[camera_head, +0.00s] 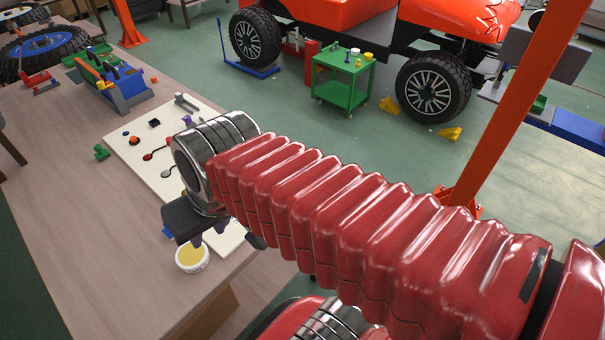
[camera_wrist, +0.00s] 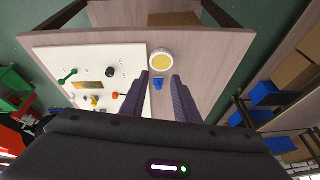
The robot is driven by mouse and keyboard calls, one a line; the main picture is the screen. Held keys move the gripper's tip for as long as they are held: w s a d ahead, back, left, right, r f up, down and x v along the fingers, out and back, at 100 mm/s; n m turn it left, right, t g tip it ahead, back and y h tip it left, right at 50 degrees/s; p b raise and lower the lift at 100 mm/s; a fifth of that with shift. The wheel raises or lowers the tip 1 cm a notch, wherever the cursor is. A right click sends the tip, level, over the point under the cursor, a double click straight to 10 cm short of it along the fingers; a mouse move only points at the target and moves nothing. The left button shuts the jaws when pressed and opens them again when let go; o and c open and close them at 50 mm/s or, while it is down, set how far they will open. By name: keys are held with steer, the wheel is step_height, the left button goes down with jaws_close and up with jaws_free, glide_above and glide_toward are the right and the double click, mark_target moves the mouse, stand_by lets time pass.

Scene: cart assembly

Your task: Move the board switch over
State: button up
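A white board (camera_head: 125,158) lies on the wooden table, with several controls on it. They include a red lever (camera_head: 157,153), an orange button (camera_head: 134,140), a black square part (camera_head: 154,123) and a grey lever (camera_head: 185,102). I cannot tell which one is the board switch. In the wrist view the board (camera_wrist: 60,56) is left of my fingers, with a green lever (camera_wrist: 68,76), a black knob (camera_wrist: 110,72) and a brass-coloured plate (camera_wrist: 90,86). My gripper (camera_wrist: 160,75) is open and empty, beyond the board's edge. My arm hides part of the board in the head view.
A white tub with yellow contents (camera_head: 192,257) stands by my gripper; it also shows just beyond the fingertips (camera_wrist: 161,61). A small blue piece (camera_wrist: 158,83) lies between the fingers in view. A blue-grey tool holder (camera_head: 125,92) and a green piece (camera_head: 101,152) sit on the table.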

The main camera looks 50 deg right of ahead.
step_height(320, 180, down, 7)
steer(key=w+m+g+y, duration=0.3)
steer(key=m+y, duration=0.3)
steer(key=m, duration=0.2)
steer(key=w+d+f+m+t+y, duration=0.35)
steer(key=w+d+m+t, duration=0.3)
steer(key=m, duration=0.35)
steer(key=d+f+m+t+h, duration=0.3)
steer(key=d+m, duration=0.2)
steer(key=d, duration=0.4)
steer(key=d+f+m+t+h, duration=0.2)
steer(key=d+m, duration=0.4)
steer(key=d, duration=0.3)
steer(key=s+d+f+m+t+h, duration=0.1)
steer(key=d+f+m+t+h, duration=0.2)
steer(key=d, duration=0.6)
steer(key=shift+s+d+f+m+t+h, duration=0.1)
steer(key=shift+f+m+t+h, duration=0.05)
steer(key=shift+m+t+h, duration=0.45)
steer(key=shift+d+f+m+t+h, duration=0.15)
steer(key=shift+m+t+h, duration=0.15)
steer(key=shift+m, duration=0.4)
steer(key=shift+a, duration=0.15)
